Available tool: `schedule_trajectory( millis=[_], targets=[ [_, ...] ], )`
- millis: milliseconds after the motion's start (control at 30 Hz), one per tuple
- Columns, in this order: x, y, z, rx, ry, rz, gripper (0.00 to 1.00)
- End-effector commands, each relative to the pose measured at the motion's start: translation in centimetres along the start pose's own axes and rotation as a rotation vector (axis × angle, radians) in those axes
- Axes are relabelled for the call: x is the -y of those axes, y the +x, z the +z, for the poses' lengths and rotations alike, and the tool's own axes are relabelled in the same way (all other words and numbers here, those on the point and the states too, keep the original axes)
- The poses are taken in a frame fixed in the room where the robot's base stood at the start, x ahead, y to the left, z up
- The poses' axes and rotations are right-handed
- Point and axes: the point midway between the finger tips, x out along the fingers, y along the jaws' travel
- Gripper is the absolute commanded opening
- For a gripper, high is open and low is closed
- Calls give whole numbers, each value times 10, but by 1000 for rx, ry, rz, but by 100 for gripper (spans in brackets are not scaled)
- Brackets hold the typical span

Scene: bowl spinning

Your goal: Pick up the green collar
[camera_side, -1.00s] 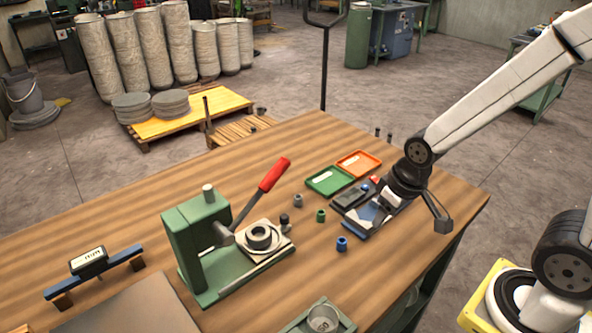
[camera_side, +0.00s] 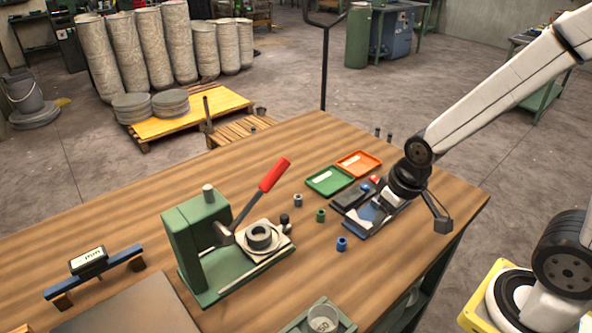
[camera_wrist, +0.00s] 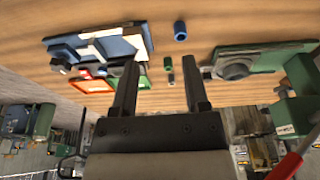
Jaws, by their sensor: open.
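The green collar (camera_side: 320,215) is a small ring standing on the wooden bench, between the press and the blue fixture. In the wrist view the green collar (camera_wrist: 168,64) shows between my two fingers, beyond their tips. My gripper (camera_wrist: 160,66) is open and empty. It is apart from the collar. In the side view my wrist is above the right part of the bench, to the right of the collar, and my fingers are hard to make out there.
A blue collar (camera_side: 342,243) and a grey collar (camera_side: 298,200) stand near the green one. The green press (camera_side: 195,240) with its red lever is to the left. The blue fixture (camera_side: 365,213), green tray (camera_side: 330,181) and orange tray (camera_side: 358,163) lie nearby. Bare wood surrounds the collars.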

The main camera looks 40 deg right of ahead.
Motion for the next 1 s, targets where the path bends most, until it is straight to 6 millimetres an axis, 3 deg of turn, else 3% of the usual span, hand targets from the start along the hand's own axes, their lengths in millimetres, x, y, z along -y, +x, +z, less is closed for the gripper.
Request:
schedule_trajectory(
  millis=[100,167,633,1000],
  targets=[
    [0,0,0,0,0,0,59],
    [0,0,0,0,0,0,74],
    [0,1,-5,6,-38,0,74],
    [0,16,-51,64,-418,-14,74]
  ],
)
